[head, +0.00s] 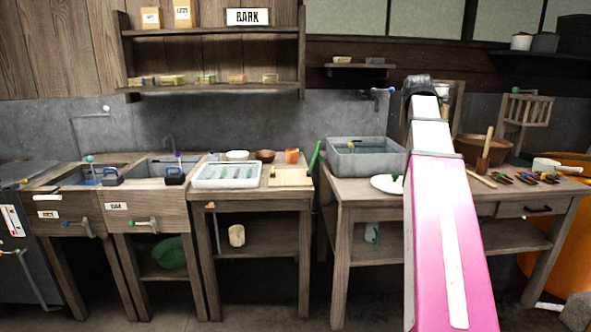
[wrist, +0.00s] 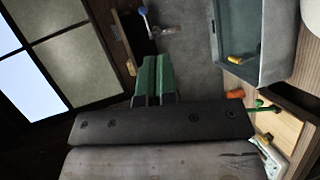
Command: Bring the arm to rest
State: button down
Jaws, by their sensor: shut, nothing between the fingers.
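My arm (head: 440,220) reaches up from the bottom of the head view, with a pink link and white upper parts, in front of the right table. Its dark far end (head: 418,85) is raised in front of the back wall, above the table. I cannot make out the fingers in the head view. In the wrist view my gripper (wrist: 153,60) shows two green fingers side by side, shut and empty. The fingers touch nothing that I can see.
The right table (head: 340,190) holds a grey basin (head: 335,158), a white plate (head: 380,183), a brown bowl (head: 472,148) and small tools. A white tray (head: 200,182) stands on the middle table. Two sinks are at left. A wall shelf (head: 215,88) hangs behind.

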jog(key=s+a+f+m+g+y, duration=0.1)
jog(key=a+f, duration=0.3)
jog(key=f, duration=0.8)
jog(key=s+a+f+m+g+y, duration=0.1)
jog(key=s+a+f+m+g, duration=0.1)
jog(key=f, duration=1.1)
jog(key=s+a+f+m+g+y, duration=0.1)
jog(key=s+a+f+m+g, duration=0.1)
jog(key=a+f, duration=0.5)
jog(key=shift+s+f+m+g+y, duration=0.15)
jog(key=shift+f+m+g, duration=0.15)
jog(key=shift+f, duration=0.75)
jog(key=shift+s+f+m+g+y, duration=0.1)
jog(key=shift+f+m+g, duration=0.2)
jog(key=shift+f, duration=0.75)
jog(key=shift+s+f+m+g+y, duration=0.15)
jog(key=shift+f+g, duration=0.25)
jog(key=shift+f, duration=0.65)
jog(key=s+a+f+m+g+y, duration=0.1)
jog(key=s+a+f+m+g, duration=0.2)
jog(key=s+f, duration=0.7)
jog(key=s+a+f+m+g, duration=0.4)
jog(key=s+a+f, duration=0.4)
jog(key=s+f, duration=0.3)
notch_tip(320, 180, down, 4)
jog(key=shift+f+y, duration=0.1)
jog(key=shift+y, duration=0.3)
jog(key=shift+w, duration=0.1)
